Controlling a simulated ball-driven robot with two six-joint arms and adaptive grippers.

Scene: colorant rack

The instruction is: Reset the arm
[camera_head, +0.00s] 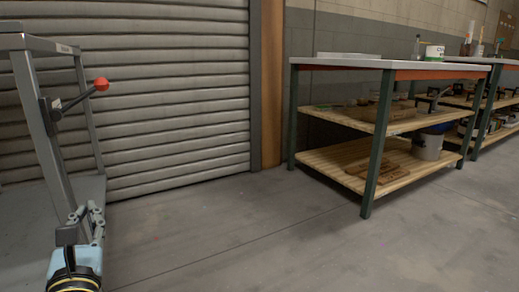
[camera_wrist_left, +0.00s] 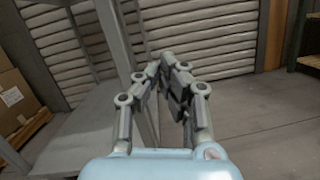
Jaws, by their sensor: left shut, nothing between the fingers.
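My left gripper (camera_head: 88,212) is at the lower left of the head view, pointing up and away over the floor beside a grey metal frame. In the left wrist view its fingers (camera_wrist_left: 166,72) come together at the tips, shut with nothing between them. My right gripper is in neither view.
A grey metal frame (camera_head: 45,140) with a red-knobbed lever (camera_head: 101,84) stands close at the left. A workbench (camera_head: 345,64) with wooden shelves stands at the right. A shutter (camera_head: 180,90) closes the back. Cardboard boxes (camera_wrist_left: 14,98) are at the left. The middle floor (camera_head: 250,230) is clear.

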